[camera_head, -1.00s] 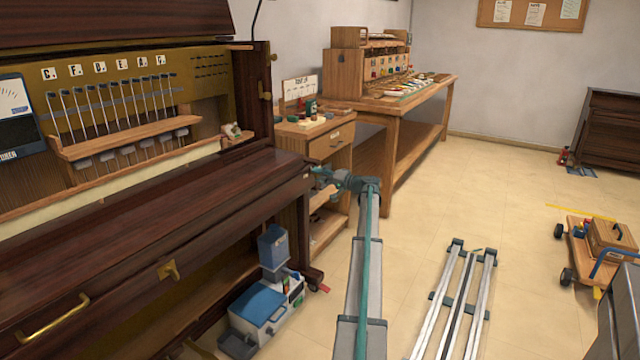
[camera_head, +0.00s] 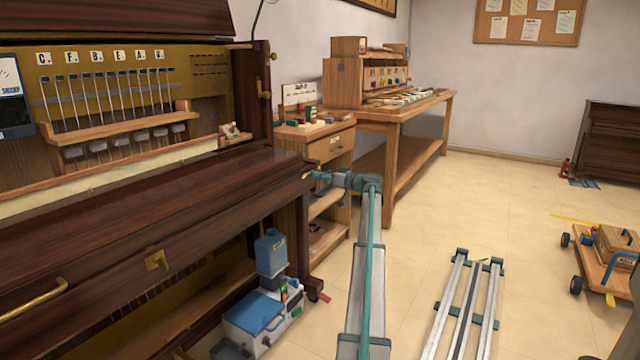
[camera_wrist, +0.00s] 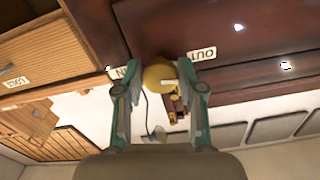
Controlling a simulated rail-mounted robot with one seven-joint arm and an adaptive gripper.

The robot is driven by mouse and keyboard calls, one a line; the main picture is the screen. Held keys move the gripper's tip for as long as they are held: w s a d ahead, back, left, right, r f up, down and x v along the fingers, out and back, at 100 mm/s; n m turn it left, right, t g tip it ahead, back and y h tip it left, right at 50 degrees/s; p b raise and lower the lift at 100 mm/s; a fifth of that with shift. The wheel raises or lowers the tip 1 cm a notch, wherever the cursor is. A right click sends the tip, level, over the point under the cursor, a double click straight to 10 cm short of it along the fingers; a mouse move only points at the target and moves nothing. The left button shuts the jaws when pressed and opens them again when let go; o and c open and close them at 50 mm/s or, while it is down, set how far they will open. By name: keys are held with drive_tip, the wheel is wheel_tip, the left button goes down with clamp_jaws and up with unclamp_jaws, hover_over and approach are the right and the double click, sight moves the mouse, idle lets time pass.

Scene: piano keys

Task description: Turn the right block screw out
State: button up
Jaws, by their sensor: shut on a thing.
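The right block screw (camera_wrist: 158,79) shows in the wrist view as a round brass knob at the piano's dark wooden end. A label reading "OUT" (camera_wrist: 203,54) lies to its right. Another label (camera_wrist: 119,72), partly covered and seeming to read "IN", lies to its left. My gripper (camera_wrist: 160,75) has one teal finger on each side of the knob and is shut on it. In the head view my gripper (camera_head: 318,180) is at the right end of the piano's key cover. The knob is too small or hidden to make out there.
The piano (camera_head: 120,215) fills the left side. A small wooden cabinet (camera_head: 335,150) stands just beyond my gripper, and a long workbench (camera_head: 425,105) behind it. A blue-lidded box (camera_head: 255,312) sits on the floor below. Open floor lies to the right, with a low cart (camera_head: 600,255).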

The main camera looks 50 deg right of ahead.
drive_tip(key=shift+n+b, duration=0.9)
drive_tip(key=shift+n, duration=0.2)
drive_tip(key=o, duration=1.1)
drive_tip(key=s, duration=0.4)
drive_tip(key=s+d, duration=0.1)
drive_tip(key=s, duration=0.7)
drive_tip(key=shift+d, duration=0.15)
